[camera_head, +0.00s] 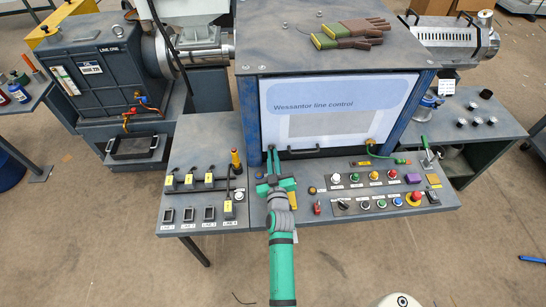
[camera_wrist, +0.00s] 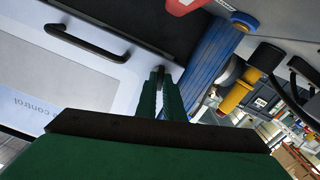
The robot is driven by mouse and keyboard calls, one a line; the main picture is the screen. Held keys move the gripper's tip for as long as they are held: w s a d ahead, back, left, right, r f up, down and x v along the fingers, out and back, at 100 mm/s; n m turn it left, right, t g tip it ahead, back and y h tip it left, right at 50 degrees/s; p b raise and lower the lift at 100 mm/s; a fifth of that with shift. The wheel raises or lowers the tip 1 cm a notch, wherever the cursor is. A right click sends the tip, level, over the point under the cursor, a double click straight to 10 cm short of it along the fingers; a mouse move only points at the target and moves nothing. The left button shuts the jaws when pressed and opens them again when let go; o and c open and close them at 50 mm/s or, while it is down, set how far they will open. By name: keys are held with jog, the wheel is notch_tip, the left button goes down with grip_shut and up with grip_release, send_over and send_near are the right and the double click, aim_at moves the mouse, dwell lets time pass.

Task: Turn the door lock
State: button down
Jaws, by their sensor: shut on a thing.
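The door (camera_head: 350,85) of the control cabinet is a white panel labelled "Wessantor line control", and it looks closed. Part of it shows upside down in the wrist view (camera_wrist: 35,75). My gripper (camera_head: 272,152) reaches up to the door's lower left corner. In the wrist view, its two green fingers (camera_wrist: 162,78) are shut around a small dark piece, the door lock (camera_wrist: 159,71), at the edge of the door. The fingers hide most of the lock, so its turn angle cannot be told. In the head view the lock is hidden.
A black door handle (camera_head: 303,151) sits right of my gripper, along the door's lower edge. Blue posts (camera_head: 248,115) flank the door. The control desk below carries several buttons and a red emergency stop (camera_head: 415,197).

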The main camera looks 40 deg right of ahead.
jog(key=shift+m, duration=1.2)
jog(key=c, duration=1.9)
grip_release()
jog(key=shift+o, duration=0.2)
jog(key=v, duration=0.6)
jog(key=shift+s, duration=0.1)
jog(key=v, duration=1)
jog(key=shift+s, duration=0.35)
jog(key=shift+a, duration=0.15)
